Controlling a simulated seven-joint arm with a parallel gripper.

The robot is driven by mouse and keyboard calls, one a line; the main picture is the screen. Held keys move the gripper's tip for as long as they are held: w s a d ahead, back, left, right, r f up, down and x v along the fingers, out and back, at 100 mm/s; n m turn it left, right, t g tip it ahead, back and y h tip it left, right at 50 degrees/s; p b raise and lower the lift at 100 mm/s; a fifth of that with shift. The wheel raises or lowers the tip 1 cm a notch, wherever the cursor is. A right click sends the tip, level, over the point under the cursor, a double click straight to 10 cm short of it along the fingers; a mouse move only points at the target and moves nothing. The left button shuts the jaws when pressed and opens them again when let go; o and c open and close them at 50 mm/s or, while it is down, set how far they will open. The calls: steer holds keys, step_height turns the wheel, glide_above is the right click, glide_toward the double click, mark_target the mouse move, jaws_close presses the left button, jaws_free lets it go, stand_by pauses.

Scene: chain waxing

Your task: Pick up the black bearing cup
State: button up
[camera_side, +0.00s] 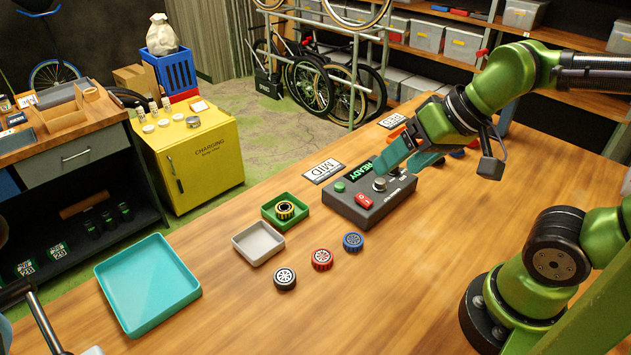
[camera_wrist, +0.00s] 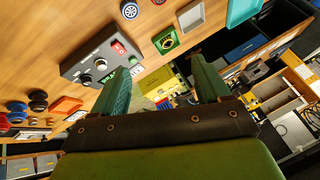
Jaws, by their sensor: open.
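A black round cup with a pale spoked top (camera_side: 285,279) stands on the wooden table in the side view. It is the nearest of a slanting row with a red cup (camera_side: 322,259) and a blue cup (camera_side: 353,241). A black and yellow ring-shaped part (camera_side: 285,209) lies in a green tray (camera_side: 270,222). My gripper (camera_side: 402,163) is open and empty, above the control box, well up and right of the black cup. In the wrist view my gripper (camera_wrist: 160,88) has its fingers wide apart. The blue cup (camera_wrist: 130,10) shows there; the black cup does not.
The grey control box (camera_side: 372,208) with a red switch and a knob is below my gripper. A grey tray (camera_side: 258,258) and a teal tray (camera_side: 147,318) lie to the left. More dark and coloured round pieces (camera_wrist: 38,100) sit beside an orange tray (camera_wrist: 66,106). The near table middle is clear.

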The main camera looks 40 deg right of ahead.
steer(key=w+a+f+n+g, duration=0.2)
steer(key=w+a+n+g, duration=0.1)
steer(key=w+a, duration=0.3)
steer(key=n+g+h, duration=0.2)
steer(key=g, duration=0.1)
glide_above(286, 276)
step_height(286, 276, down, 4)
step_height(286, 276, down, 17)
steer(key=shift+r, duration=0.1)
steer(key=c, duration=1.1)
steer(key=shift+r, duration=0.1)
steer(key=shift+c, duration=0.2)
